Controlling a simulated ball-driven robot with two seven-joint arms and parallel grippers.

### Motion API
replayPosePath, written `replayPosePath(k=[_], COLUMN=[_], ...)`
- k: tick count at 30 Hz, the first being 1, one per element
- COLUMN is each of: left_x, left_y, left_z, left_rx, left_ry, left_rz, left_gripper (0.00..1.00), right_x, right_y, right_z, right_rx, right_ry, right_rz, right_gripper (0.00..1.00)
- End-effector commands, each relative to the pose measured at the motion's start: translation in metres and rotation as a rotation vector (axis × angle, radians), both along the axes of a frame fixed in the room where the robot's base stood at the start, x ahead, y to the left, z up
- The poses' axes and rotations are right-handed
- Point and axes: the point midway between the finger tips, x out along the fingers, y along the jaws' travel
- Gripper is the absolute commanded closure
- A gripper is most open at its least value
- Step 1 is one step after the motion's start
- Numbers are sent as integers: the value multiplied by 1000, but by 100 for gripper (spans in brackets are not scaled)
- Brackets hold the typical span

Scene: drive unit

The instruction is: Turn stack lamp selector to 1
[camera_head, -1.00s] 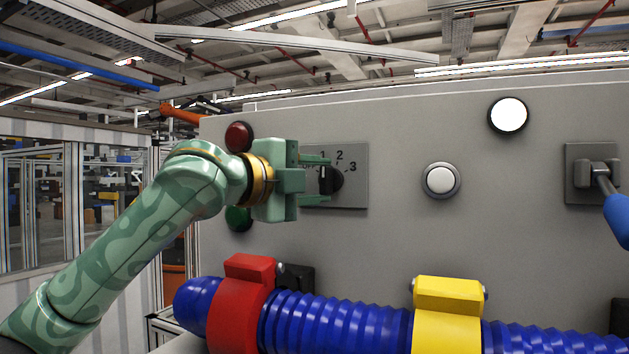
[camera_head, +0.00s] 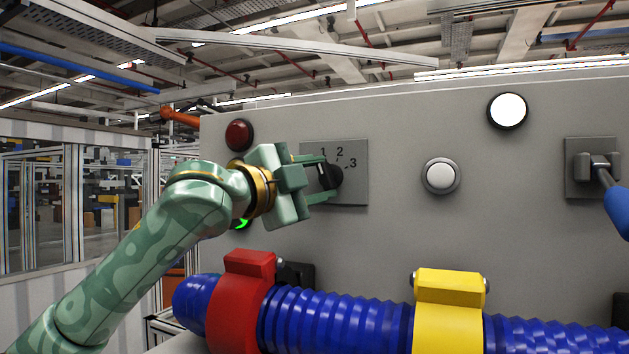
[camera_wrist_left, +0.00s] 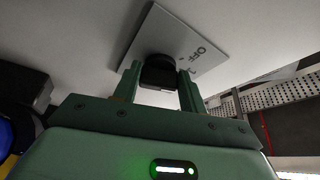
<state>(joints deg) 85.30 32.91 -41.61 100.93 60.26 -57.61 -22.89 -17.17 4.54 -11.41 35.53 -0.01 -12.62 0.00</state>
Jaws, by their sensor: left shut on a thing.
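The lamp selector is a black knob (camera_head: 334,176) on a grey plate (camera_head: 355,187) marked 1, 2 and 3. My left gripper (camera_head: 322,179) is shut on the knob, with one finger on each side, and is tilted in the head view. In the left wrist view the knob (camera_wrist_left: 160,72) sits between the two green fingers, and "OFF" shows on the plate (camera_wrist_left: 180,45). The gripper hides the plate's left side in the head view. The knob's exact pointing is hard to tell. My right gripper is not in view.
A red lamp (camera_head: 239,135) is above my left wrist and a lit green one (camera_head: 241,223) is partly behind it. A white button (camera_head: 440,175) and a lever (camera_head: 598,172) are to the right. A blue hose (camera_head: 340,320) with red and yellow clamps runs below.

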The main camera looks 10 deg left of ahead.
Motion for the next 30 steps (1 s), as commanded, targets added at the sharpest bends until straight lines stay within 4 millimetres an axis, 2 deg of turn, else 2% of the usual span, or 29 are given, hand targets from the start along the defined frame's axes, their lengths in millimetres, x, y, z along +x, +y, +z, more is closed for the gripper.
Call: replayPosePath(k=[4, 5, 6, 7, 16, 20, 23, 30], left_x=[0, 0, 0, 0, -1, -12, -30, -87], left_y=[-3, -3, -2, -2, 0, 8, 19, 54], left_z=[-3, -3, -3, -3, -1, -4, -9, -18], left_rx=[5, 5, 4, 4, 2, 3, 4, 5], left_ry=[6, 6, 6, 6, 1, -3, -4, -4], left_rz=[-5, -5, -4, -4, -1, 1, 1, 2], left_gripper=[81, 53, 42, 36, 36, 36, 36, 36], right_x=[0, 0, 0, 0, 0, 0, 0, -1], right_y=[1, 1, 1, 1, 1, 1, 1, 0], right_z=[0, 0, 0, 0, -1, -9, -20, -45], right_rx=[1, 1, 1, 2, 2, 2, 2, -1], right_ry=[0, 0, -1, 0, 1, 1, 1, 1], right_rz=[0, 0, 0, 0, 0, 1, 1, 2], right_gripper=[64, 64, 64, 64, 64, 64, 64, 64])
